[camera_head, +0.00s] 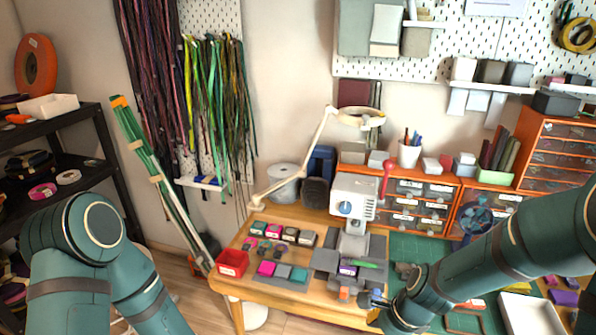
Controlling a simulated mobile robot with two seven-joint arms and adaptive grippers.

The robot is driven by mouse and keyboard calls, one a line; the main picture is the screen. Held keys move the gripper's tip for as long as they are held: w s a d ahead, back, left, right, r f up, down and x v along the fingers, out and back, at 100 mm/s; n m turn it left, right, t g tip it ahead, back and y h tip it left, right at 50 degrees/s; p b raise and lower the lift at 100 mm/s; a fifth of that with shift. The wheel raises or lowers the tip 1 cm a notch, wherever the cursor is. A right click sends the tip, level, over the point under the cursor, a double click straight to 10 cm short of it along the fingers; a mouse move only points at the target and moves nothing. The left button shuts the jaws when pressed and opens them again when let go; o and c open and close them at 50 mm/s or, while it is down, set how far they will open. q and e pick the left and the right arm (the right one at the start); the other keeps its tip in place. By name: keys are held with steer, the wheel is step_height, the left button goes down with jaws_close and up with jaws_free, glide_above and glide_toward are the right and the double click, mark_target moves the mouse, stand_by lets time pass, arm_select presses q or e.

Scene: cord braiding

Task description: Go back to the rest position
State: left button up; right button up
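My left arm fills the lower left of the head view and runs out of the bottom edge, so its gripper is not in view. My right arm comes in from the right, low over the front of the wooden table (262,292). My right gripper (374,298) is at the table's front edge, close to a small orange item (344,293). It is small and dark here, and I cannot tell whether its fingers are open or shut.
A white machine (353,197) and a jointed lamp (318,140) stand on the table. A red tray (232,262) and several cord spools lie at its left. A black shelf (88,133) stands left. A white tray (530,314) is at lower right.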

arm_select(q)
steer(key=shift+w+f, duration=0.2)
steer(key=shift+w, duration=0.45)
arm_select(e)
steer(key=s+a+f+n, duration=0.3)
steer(key=f+n, duration=0.4)
steer(key=n, duration=0.1)
steer(key=s+a+f+n, duration=0.3)
steer(key=f+n, duration=0.5)
steer(key=n, duration=0.1)
steer(key=shift+a+f, duration=0.2)
steer(key=shift+a, duration=0.2)
